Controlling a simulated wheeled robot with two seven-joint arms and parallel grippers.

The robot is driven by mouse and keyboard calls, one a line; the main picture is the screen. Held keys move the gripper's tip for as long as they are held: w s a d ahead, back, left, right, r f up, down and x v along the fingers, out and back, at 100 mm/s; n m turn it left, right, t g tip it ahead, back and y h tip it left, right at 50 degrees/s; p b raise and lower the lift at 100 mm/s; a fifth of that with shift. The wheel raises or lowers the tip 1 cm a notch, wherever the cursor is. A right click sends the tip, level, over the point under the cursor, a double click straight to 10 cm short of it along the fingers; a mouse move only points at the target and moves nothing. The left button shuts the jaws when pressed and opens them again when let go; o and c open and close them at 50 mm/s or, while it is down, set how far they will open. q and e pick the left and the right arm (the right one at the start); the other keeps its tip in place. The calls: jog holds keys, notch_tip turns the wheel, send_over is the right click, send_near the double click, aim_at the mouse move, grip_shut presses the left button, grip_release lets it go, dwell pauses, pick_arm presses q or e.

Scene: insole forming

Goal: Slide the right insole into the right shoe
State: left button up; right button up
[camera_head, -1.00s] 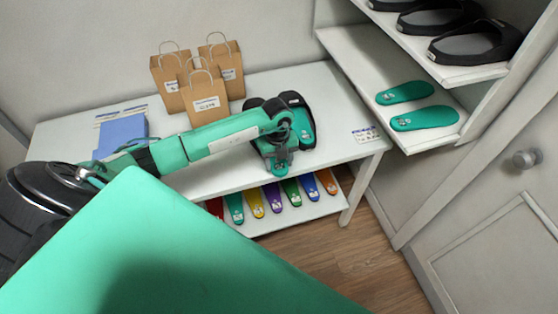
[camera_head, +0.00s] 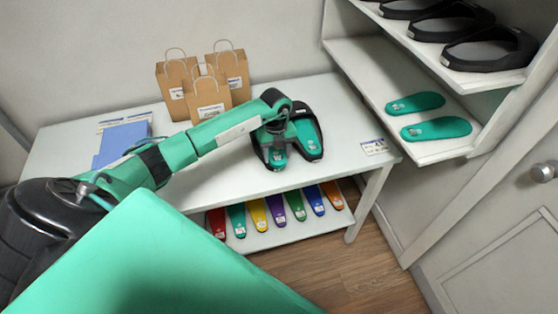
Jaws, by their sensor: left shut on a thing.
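Two black shoes stand side by side on the white table. The shoe on the right (camera_head: 318,130) has a green insole (camera_head: 310,140) lying inside it. The shoe on the left (camera_head: 257,150) is partly hidden by my left gripper (camera_head: 275,127). A second green insole (camera_head: 277,156) shows at the near end of this shoe, below my left gripper. My left gripper is shut on this insole; the grip itself is small and partly hidden. I cannot tell how deep the insole sits. My right gripper is not in view.
Paper bags (camera_head: 208,98) stand behind the shoes. A blue sheet (camera_head: 122,140) lies at the table's left. Several coloured insoles (camera_head: 278,209) lie on the lower shelf. Two green insoles (camera_head: 436,129) and black shoes (camera_head: 492,50) occupy the right-hand shelves.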

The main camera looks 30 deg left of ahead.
pick_arm(q)
jog(key=shift+w+a+f+b, duration=0.25)
jog(key=shift+w+a+b, duration=0.4)
jog(key=shift+a, duration=0.1)
jog(key=shift+w+a+f+b, duration=0.25)
jog(key=shift+w+a+b, duration=0.25)
jog(key=shift+w+a, duration=0.15)
jog(key=o, duration=1.1)
jog(key=shift+c, duration=0.2)
jog(key=shift+r, duration=0.15)
notch_tip(320, 180, up, 14)
jog(key=b, duration=0.3)
jog(key=shift+w+a+f, duration=0.2)
jog(key=shift+w+a, duration=0.05)
jog(key=shift+a, duration=0.1)
